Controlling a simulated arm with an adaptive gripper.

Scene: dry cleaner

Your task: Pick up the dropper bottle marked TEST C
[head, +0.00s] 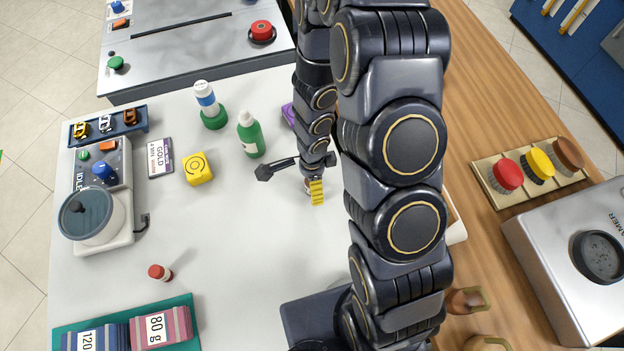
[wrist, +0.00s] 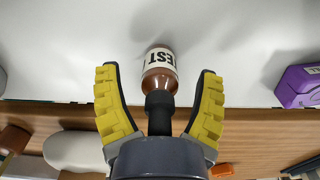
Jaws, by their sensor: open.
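A brown dropper bottle (wrist: 160,74) with a white label and a black dropper top shows in the wrist view. Its label reads TEST; any letter after that is turned out of sight. My gripper (wrist: 158,92) is open, with one yellow finger on each side of the bottle's neck and visible gaps on both sides. In the head view my gripper (head: 316,190) is over the white table, right of the green bottle (head: 250,136). There the dropper bottle is mostly hidden behind my gripper.
A purple object (wrist: 298,86) stands to the right in the wrist view. A yellow cube (head: 197,168), a GOLD card (head: 160,157) and a white-and-blue bottle with a green base (head: 209,104) stand to the left.

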